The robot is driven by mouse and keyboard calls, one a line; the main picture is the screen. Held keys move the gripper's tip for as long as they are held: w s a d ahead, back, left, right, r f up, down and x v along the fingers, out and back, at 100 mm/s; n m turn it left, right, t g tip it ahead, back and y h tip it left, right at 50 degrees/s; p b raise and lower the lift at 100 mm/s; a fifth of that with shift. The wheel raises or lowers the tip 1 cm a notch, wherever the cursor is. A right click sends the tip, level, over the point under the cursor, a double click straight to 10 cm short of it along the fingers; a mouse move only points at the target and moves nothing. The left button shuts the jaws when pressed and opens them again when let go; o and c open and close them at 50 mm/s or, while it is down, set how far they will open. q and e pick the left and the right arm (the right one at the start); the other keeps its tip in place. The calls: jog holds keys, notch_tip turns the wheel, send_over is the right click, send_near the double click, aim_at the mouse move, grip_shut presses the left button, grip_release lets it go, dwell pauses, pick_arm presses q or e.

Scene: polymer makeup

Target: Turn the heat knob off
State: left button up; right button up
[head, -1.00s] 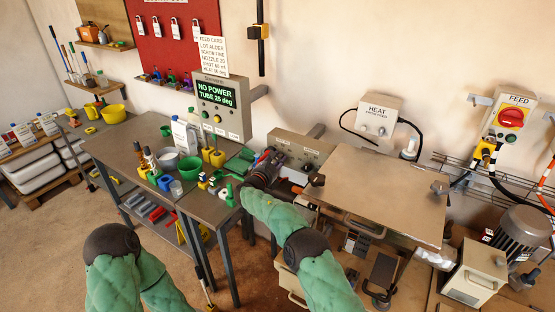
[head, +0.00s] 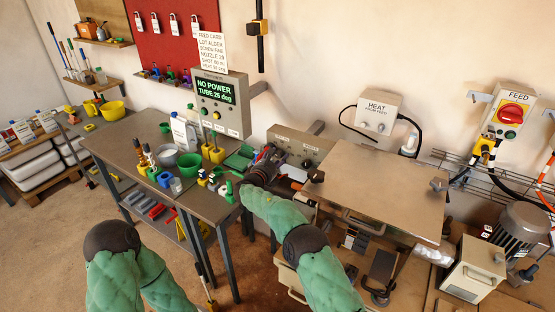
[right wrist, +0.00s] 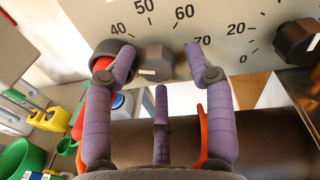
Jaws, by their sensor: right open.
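A dark grey knob with a pale pointer mark (right wrist: 155,62) sits on a pale dial panel marked 40 to 70 in the right wrist view. My right gripper (right wrist: 159,50) is open, with its purple fingertips on either side of this knob and nothing clearly held. A second dark knob (right wrist: 298,42) is at the right by the marks 0 and 20. In the head view the right gripper (head: 270,155) is at the left end of the grey control panel (head: 300,147). A wall box labelled HEAT (head: 378,114) hangs further right. My left gripper is out of view.
A dark round part with red (right wrist: 103,62) lies behind the left finger. Cups, bottles and a green bowl (head: 189,165) crowd the bench on the left. A flat metal top (head: 380,195) is clear at right.

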jog(key=v, duration=1.2)
jog(key=shift+f, duration=0.15)
jog(key=shift+d, duration=0.1)
